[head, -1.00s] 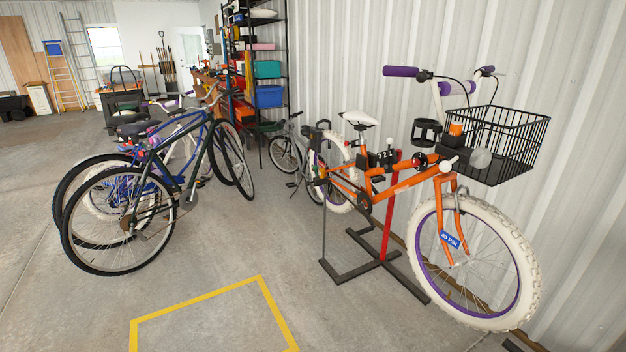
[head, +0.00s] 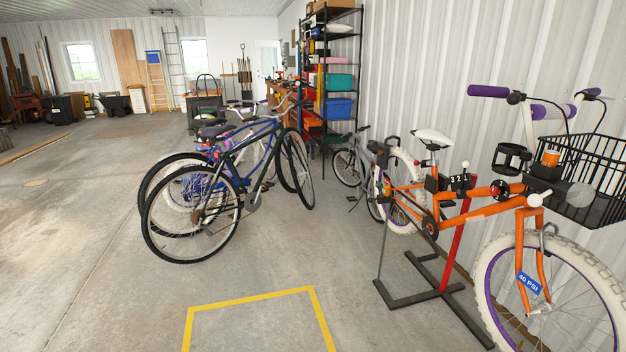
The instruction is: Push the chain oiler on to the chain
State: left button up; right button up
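An orange bike (head: 478,213) with white tyres stands at the right, held on a red and black stand (head: 458,248). Its crank area (head: 430,226) shows at the lower middle of the frame, but the chain is too small to make out. I cannot pick out the chain oiler for certain; several small items sit along the bike's frame, among them a black block marked with digits (head: 459,182) and an orange-topped piece (head: 550,158) by the handlebar. Neither of my grippers is in view.
Several bikes (head: 225,182) stand together at the left middle. A grey bike (head: 350,165) and a loaded shelf (head: 331,75) stand behind. A yellow floor outline (head: 250,299) lies in front.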

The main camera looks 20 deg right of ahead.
aim_at(385, 197)
jog(key=i+z, duration=0.2)
jog(key=i, duration=1.75)
jog(key=i+j+z, duration=0.1)
jog(key=i+z, duration=0.25)
jog(key=i+j+z, duration=0.35)
jog(key=i, duration=0.15)
jog(key=i+j+z, duration=0.3)
jog(key=i+l, duration=0.1)
